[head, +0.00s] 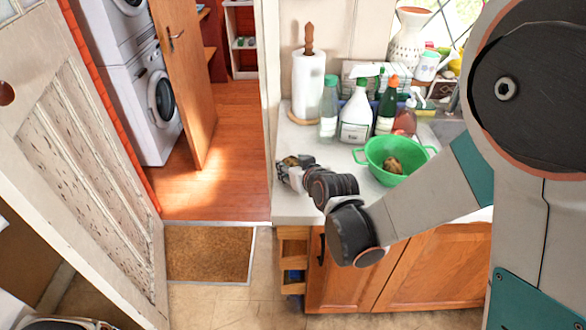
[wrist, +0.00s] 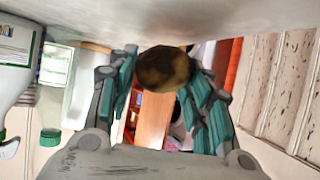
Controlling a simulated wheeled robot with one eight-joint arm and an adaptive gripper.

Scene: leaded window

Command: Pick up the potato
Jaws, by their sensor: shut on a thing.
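A brown potato (wrist: 163,68) is between the teal-padded fingers of my gripper (wrist: 161,88) in the wrist view, with a finger on each side. My gripper is shut on it. In the head view my gripper (head: 291,174) is over the left part of the pale counter, and a little of the potato (head: 291,161) shows at its fingertips. I cannot tell whether the potato touches the counter. Another brown potato-like item (head: 393,165) lies in the green colander (head: 374,174), to the right of my gripper.
A paper towel roll (head: 308,85), a white spray bottle (head: 356,112) and other bottles stand behind my gripper on the counter (head: 293,208). An open white door (head: 80,160) is at left. The doorway floor (head: 225,150) is clear.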

